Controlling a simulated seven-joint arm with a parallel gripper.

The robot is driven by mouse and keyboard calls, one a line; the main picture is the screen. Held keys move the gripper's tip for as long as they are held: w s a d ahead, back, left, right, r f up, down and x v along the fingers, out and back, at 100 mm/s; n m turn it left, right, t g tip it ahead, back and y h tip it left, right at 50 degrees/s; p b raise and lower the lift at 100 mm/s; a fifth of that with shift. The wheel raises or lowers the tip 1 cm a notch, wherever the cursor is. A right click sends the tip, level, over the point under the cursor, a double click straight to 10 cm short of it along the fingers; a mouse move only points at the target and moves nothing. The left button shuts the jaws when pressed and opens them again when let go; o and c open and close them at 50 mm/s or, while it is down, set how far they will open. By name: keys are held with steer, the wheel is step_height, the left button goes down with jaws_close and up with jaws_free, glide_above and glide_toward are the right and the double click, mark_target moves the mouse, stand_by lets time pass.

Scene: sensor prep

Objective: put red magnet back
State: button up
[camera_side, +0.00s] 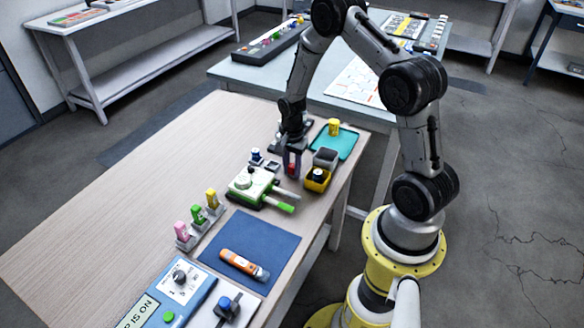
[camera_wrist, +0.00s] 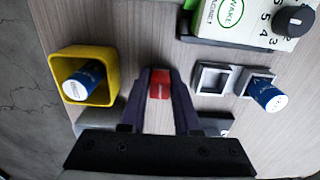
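The red magnet (camera_wrist: 160,85) sits between the fingertips of my gripper (camera_wrist: 160,90) in the wrist view, with a finger against each side. In the side view the red magnet (camera_side: 292,169) shows low between the fingers of my gripper (camera_side: 292,166). I cannot tell whether it touches the table. A grey holder with two square slots (camera_wrist: 207,94) is to the right in the wrist view. Its left slot is empty. A blue piece with a white top (camera_wrist: 268,96) stands at its right slot. The holder (camera_side: 272,166) is just left of my gripper in the side view.
A yellow box (camera_wrist: 110,58) holding a blue piece stands left of my gripper in the wrist view. A green-and-white device (camera_side: 250,186) is close to the holder. A teal tray (camera_side: 348,146) lies behind. The left part of the table is clear.

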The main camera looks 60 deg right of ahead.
mark_target(292, 166)
steer(key=o, duration=0.3)
steer(key=shift+o, duration=0.2)
step_height(292, 166, up, 12)
steer(key=s+a+r+n+t, duration=0.1)
steer(key=s+a+r+n, duration=0.1)
steer(key=a+r+n, duration=0.35)
steer(key=s+a+r+n+t, duration=0.1)
steer(key=s+a+r+n, duration=0.15)
steer(key=r, duration=0.55)
steer(key=s+a+r+n+t, duration=0.1)
steer(key=s+a+r+n, duration=0.2)
steer(key=s, duration=0.4)
steer(key=s+a+r+n+t, duration=0.2)
steer(key=s+a+r+n, duration=0.1)
steer(key=s+a+n, duration=0.3)
steer(key=shift+s+r+n+t, duration=0.25)
steer(key=shift+s+n, duration=0.25)
steer(key=shift+s, duration=0.25)
steer(key=shift+a, duration=0.1)
